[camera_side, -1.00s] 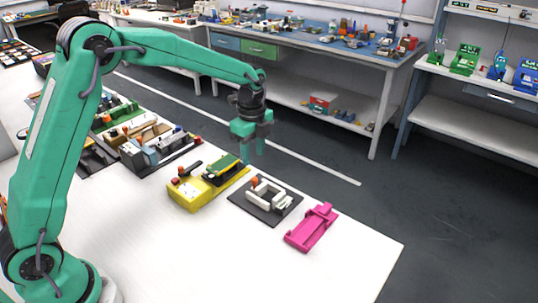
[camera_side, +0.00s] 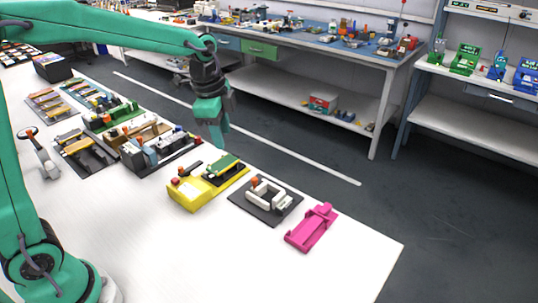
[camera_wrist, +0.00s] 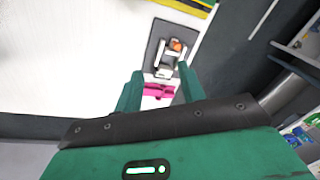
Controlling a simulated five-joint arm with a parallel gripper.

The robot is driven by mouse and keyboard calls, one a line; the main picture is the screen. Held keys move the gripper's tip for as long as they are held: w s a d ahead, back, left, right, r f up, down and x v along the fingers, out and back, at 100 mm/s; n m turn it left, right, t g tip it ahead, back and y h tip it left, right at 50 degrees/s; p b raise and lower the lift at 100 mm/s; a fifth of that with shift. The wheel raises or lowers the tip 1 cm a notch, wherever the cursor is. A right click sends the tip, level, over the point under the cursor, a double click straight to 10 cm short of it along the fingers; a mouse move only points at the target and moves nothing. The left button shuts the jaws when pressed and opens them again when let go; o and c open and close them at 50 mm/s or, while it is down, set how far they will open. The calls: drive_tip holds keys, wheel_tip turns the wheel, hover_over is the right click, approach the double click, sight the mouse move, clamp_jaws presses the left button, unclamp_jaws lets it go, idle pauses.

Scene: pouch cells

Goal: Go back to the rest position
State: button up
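My gripper (camera_side: 218,138) is raised above the white table in the side view, behind and above the yellow fixture (camera_side: 190,192). Its fingers point down and overlap there. In the wrist view my gripper (camera_wrist: 160,72) shows two green fingers set apart, with nothing held between them. The pink fixture (camera_wrist: 157,88) and the dark plate with white blocks (camera_wrist: 158,48) show beyond the gap, well away from the fingers.
The dark plate with white blocks (camera_side: 266,208) and the pink fixture (camera_side: 311,228) stand at the table's right end. Several fixtures, including a grey-blue one (camera_side: 148,156), fill the back edge. The white table's (camera_side: 190,260) front is clear. A blue-topped bench (camera_side: 300,45) stands behind.

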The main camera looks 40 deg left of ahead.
drive_tip(key=s+a+r+n+t, duration=0.1)
drive_tip(key=s+n+t, duration=0.1)
drive_tip(key=s+n, duration=0.4)
drive_tip(key=s+a+r+n+t, duration=0.1)
drive_tip(key=s+n, duration=0.5)
drive_tip(key=s, duration=0.8)
drive_tip(key=shift+r+t, duration=0.4)
drive_tip(key=shift+r, duration=0.05)
idle(1.1)
